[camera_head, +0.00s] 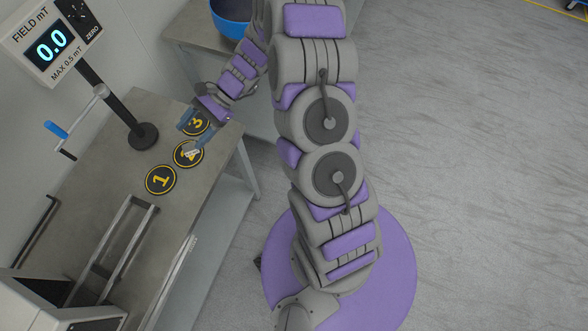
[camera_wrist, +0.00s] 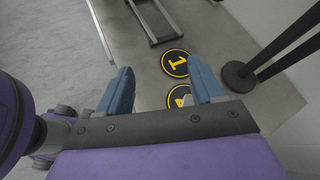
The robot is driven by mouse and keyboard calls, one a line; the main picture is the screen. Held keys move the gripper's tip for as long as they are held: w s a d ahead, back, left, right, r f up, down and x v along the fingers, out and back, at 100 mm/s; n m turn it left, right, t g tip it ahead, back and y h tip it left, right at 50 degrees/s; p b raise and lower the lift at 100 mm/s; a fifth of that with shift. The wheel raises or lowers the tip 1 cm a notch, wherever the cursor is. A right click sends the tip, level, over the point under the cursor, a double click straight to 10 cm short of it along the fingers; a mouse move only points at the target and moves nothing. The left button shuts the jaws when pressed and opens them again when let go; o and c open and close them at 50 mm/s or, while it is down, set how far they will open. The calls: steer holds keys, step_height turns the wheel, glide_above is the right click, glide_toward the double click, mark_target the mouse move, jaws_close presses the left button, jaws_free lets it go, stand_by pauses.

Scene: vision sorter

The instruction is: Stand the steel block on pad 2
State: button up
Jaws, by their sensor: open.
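Three round black pads with yellow rims and numbers lie in a row on the grey bench. Pad 1 (camera_head: 160,180) is nearest and also shows in the wrist view (camera_wrist: 176,63). The middle pad, pad 2 (camera_head: 180,158), carries a small pale shape (camera_head: 192,153); I cannot tell whether it is the steel block. Pad 3 (camera_head: 197,127) is farthest and partly covered by my gripper. My gripper (camera_head: 191,135) is open over pads 2 and 3, its blue fingers apart. In the wrist view the fingers (camera_wrist: 162,75) are spread with nothing between their tips.
A black post (camera_head: 115,103) on a round base carries a field meter (camera_head: 50,40) reading 0.0, beside the pads. A crank with a blue handle (camera_head: 56,130) is at the left. A metal rail frame (camera_head: 104,245) lies on the near bench. A blue bowl (camera_head: 231,28) stands behind.

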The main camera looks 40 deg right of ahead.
steer(key=s+r+n+g+h, duration=0.3)
steer(key=s+r+n+h, duration=0.4)
steer(key=s+r, duration=0.7)
steer(key=s+d+r+n+t+h, duration=0.1)
steer(key=s+d+n+h, duration=0.1)
steer(key=s+d, duration=0.3)
steer(key=s+d+r+n+t+h, duration=0.1)
steer(key=s+d+r+n+h, duration=0.1)
steer(key=s, duration=1.1)
steer(key=d+n+h, duration=0.1)
steer(key=d+n, duration=0.1)
steer(key=d, duration=0.1)
steer(key=shift+d+n+h, duration=0.3)
steer(key=shift+n, duration=0.1)
